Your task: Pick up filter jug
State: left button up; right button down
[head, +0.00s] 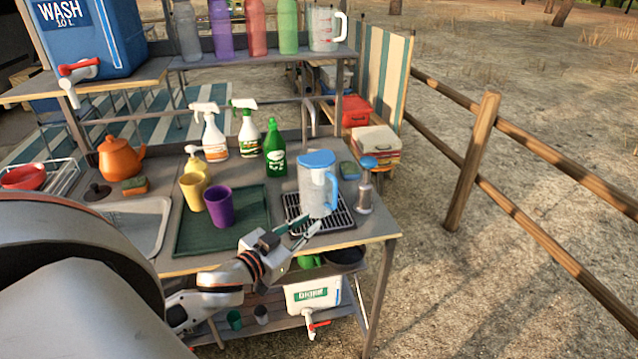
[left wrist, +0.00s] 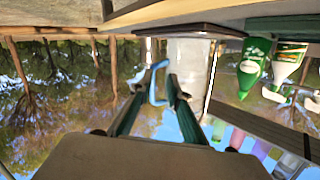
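The filter jug (head: 316,190) is clear with a blue lid and a blue handle on its right side. It stands upright on a dark drain rack (head: 345,220) near the table's front right. My left gripper (head: 312,223) is at the rack's front edge, low and just in front of the jug. In the left wrist view, which looks upside down, the jug (left wrist: 190,70) lies straight ahead. My open left fingers (left wrist: 158,92) appear on either side of its blue handle (left wrist: 155,85); whether they touch it I cannot tell. My right gripper is not in view.
A green bottle (head: 275,148) and spray bottles stand behind. Purple (head: 219,207) and yellow cups stand on a green mat (head: 250,232) to the left. A shelf runs above the back.

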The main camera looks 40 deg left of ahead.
aim_at(335, 205)
pick_arm(q)
jog(key=shift+w+d+r+t+h+p, duration=0.1)
jog(key=shift+w+d+r+t+h, duration=0.35)
jog(key=shift+w, duration=1.15)
jog(key=shift+w+d+r+g+h+p, duration=0.1)
jog(key=shift+w+r+h, duration=0.65)
jog(key=shift+w, duration=0.9)
jog(key=shift+w+d+r+t+h+p, duration=0.1)
jog(key=shift+w+d+r+t+h, duration=0.35)
jog(key=shift+w, duration=1.15)
jog(key=shift+a+r, duration=0.15)
jog(key=shift+r, duration=0.05)
grip_shut()
jog(key=shift+r, duration=0.1)
